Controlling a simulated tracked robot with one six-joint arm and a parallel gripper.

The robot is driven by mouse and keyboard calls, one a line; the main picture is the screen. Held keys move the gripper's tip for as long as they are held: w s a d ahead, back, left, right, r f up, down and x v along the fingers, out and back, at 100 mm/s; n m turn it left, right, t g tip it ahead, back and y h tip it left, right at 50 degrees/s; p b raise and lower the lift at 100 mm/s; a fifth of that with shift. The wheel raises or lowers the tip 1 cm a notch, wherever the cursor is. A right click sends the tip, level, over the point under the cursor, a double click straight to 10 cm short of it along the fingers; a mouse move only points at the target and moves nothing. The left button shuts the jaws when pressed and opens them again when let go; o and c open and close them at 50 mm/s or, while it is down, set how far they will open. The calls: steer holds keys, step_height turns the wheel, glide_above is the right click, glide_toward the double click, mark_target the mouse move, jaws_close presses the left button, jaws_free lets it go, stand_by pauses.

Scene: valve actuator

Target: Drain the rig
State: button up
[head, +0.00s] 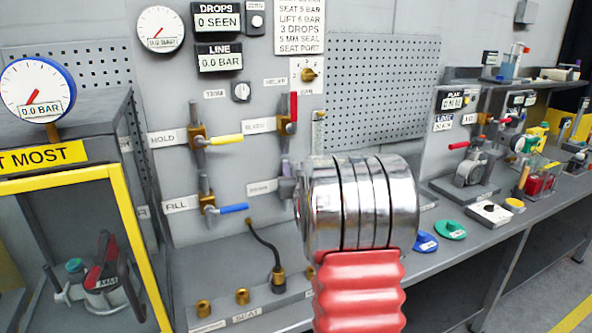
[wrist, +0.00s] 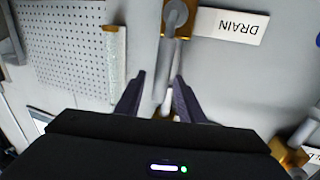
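The drain valve shows in the wrist view as a brass fitting (wrist: 178,30) beside an upside-down DRAIN label (wrist: 232,25). A grey bar (wrist: 169,62) runs from its round pivot towards my gripper; I cannot tell lever from pipe along its whole length. My gripper (wrist: 159,85) is open, its dark purple fingers on either side of the bar with a gap at each side. In the head view my silver and red arm hides most of this spot. The LINE display (head: 219,57) reads 0.0 BAR and the DROPS display (head: 217,22) reads 0 SEEN.
Nearby are the yellow HOLD lever (head: 227,139), blue FILL lever (head: 233,208) and upright red lever (head: 293,107). A clear tube (wrist: 116,62) stands close to my gripper. A black hose (head: 262,240) and brass ports (head: 203,308) lie below. A yellow-framed cabinet (head: 125,210) stands left.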

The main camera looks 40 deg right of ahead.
steer(key=shift+c, duration=0.3)
jaws_close()
stand_by(0.3)
